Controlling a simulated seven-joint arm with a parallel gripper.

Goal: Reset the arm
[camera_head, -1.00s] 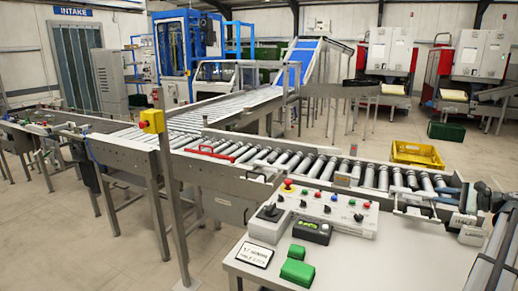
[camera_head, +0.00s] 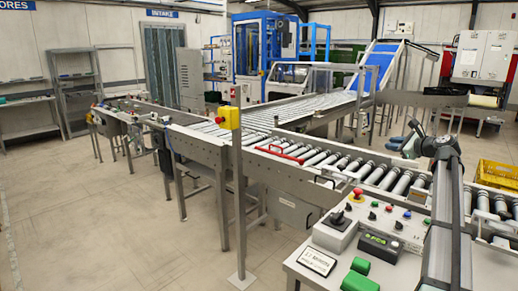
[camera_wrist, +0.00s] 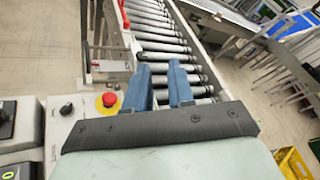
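My gripper (camera_wrist: 160,88) shows in the wrist view as two blue fingers with a gap between them. Rollers show through the gap, and nothing is held. In the head view my gripper (camera_head: 401,141) is at the right, raised in front of the roller conveyor (camera_head: 330,170), with my arm rising from the lower right. The wrist view looks down on the conveyor (camera_wrist: 160,40), which runs behind the fingers.
A control panel (camera_head: 372,222) with buttons and a green display box stands on the table (camera_head: 320,285) close to my arm. A yellow crate (camera_head: 492,174) sits at the right, partly hidden. A post with a yellow box (camera_head: 229,117) stands left. The floor at left is open.

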